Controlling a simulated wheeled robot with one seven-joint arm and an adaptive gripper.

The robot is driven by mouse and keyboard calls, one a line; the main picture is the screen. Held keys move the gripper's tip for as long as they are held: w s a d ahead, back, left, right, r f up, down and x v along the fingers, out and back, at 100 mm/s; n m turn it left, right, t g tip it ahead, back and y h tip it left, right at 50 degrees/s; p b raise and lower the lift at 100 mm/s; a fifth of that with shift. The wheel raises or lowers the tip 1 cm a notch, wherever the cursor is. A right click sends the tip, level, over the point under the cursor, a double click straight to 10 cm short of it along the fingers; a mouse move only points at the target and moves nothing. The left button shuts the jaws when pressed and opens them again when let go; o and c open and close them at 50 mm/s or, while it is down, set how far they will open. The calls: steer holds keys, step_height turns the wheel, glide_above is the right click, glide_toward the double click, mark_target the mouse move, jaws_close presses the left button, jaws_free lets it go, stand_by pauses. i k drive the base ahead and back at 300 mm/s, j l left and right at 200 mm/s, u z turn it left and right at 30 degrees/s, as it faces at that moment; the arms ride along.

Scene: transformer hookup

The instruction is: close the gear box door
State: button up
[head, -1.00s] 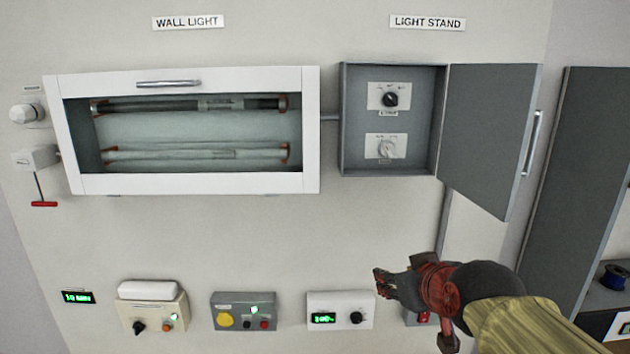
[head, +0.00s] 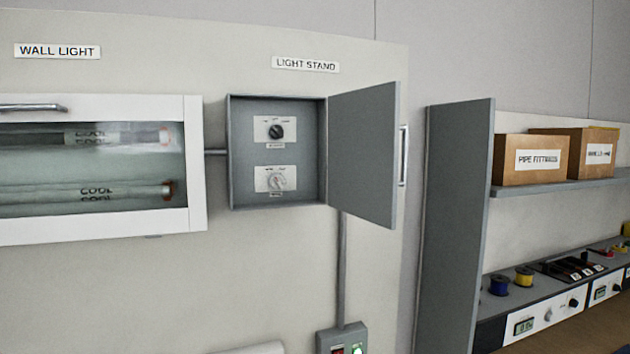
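A grey wall box (head: 277,200) hangs under the "LIGHT STAND" label; I take it to be the gear box. Its grey door (head: 363,150) is hinged on the box's right edge and stands wide open, swung out to the right. A metal bar handle (head: 403,156) shows at the door's free edge. Inside the box are a black knob (head: 276,131) on a white plate and a lighter knob (head: 277,182) below it. My gripper and arm are out of view.
A glass-fronted wall light case (head: 196,165) is left of the box. A conduit (head: 342,270) runs down to a small switch box (head: 342,338). A tall grey panel (head: 455,220) stands right of the door, beside shelves with boxes (head: 530,160).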

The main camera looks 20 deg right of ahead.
mark_target(364, 127)
steer(key=k+l+u, duration=0.15)
steer(key=l, duration=0.3)
steer(key=l+u, duration=0.2)
steer(key=l, duration=0.25)
steer(key=k+l+u, duration=0.15)
steer(key=l, duration=0.25)
steer(key=k+l+u, duration=0.15)
steer(key=l, duration=0.25)
steer(key=k+l+u, duration=0.2)
steer(key=l, duration=0.15)
steer(key=k+l+u, duration=0.15)
steer(key=l, duration=0.2)
steer(key=i+l+u, duration=0.1)
steer(key=i+l, duration=0.05)
steer(key=i, duration=0.1)
